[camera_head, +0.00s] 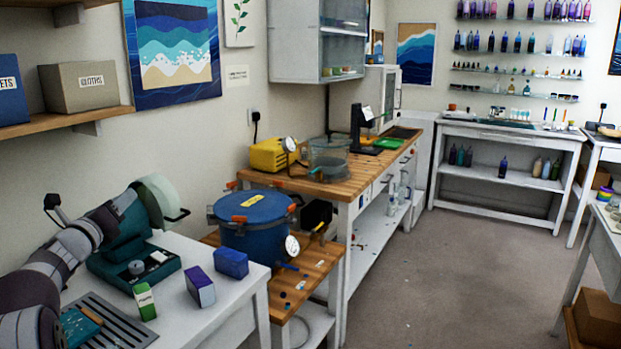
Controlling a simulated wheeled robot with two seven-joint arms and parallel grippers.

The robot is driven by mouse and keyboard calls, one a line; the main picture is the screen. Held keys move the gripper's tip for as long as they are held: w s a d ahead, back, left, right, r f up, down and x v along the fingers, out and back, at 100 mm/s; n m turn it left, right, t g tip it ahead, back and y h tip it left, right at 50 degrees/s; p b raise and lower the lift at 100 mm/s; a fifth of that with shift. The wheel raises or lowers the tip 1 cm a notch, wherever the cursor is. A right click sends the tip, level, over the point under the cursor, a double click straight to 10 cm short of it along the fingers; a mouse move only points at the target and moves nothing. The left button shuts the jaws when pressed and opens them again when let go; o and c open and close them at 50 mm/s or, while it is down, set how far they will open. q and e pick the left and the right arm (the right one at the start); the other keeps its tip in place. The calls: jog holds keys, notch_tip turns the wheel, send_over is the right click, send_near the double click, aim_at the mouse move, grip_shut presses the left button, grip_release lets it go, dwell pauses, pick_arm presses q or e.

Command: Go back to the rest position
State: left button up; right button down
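My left arm comes in from the left edge and reaches up and across the white bench. Its far end, with my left gripper (127,199), is beside the upper part of a teal machine with a pale round head (158,199). The fingers are small and dark against the machine, so I cannot tell whether they are open or shut or touch it. My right gripper is not in view.
The white bench (215,318) holds a green-and-white box (145,301), a purple box (200,286) and a blue block (231,262). A blue pressure pot (252,222) stands beyond. A shelf (62,120) juts out above. The grey floor (455,275) is clear.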

pick_arm(q)
jog(key=s+d+f+n+g+y, duration=0.25)
jog(key=d+f+n, duration=0.35)
jog(key=n, duration=0.3)
jog(key=s+d+f+n+g+y, duration=0.2)
jog(key=s+d+f+n+g, duration=0.25)
jog(key=f+n, duration=0.35)
jog(key=s+d+f+n+g+h, duration=0.1)
jog(key=s+d+f+n+g, duration=0.3)
jog(key=s, duration=0.6)
jog(key=s+d+f+n+g+h, duration=0.1)
jog(key=s+d+f+n+g, duration=0.2)
jog(key=s+d+f+n, duration=0.45)
jog(key=s+d+f+n+g+h, duration=0.1)
jog(key=s+d+f+n+g, duration=0.2)
jog(key=s, duration=0.8)
notch_tip(320, 180, down, 12)
jog(key=s+b, duration=0.2)
jog(key=b, duration=0.9)
notch_tip(320, 180, up, 26)
jog(key=p, duration=2.6)
jog(key=shift+r+g, duration=0.15)
jog(key=shift+g, duration=0.25)
jog(key=shift+m+y, duration=0.25)
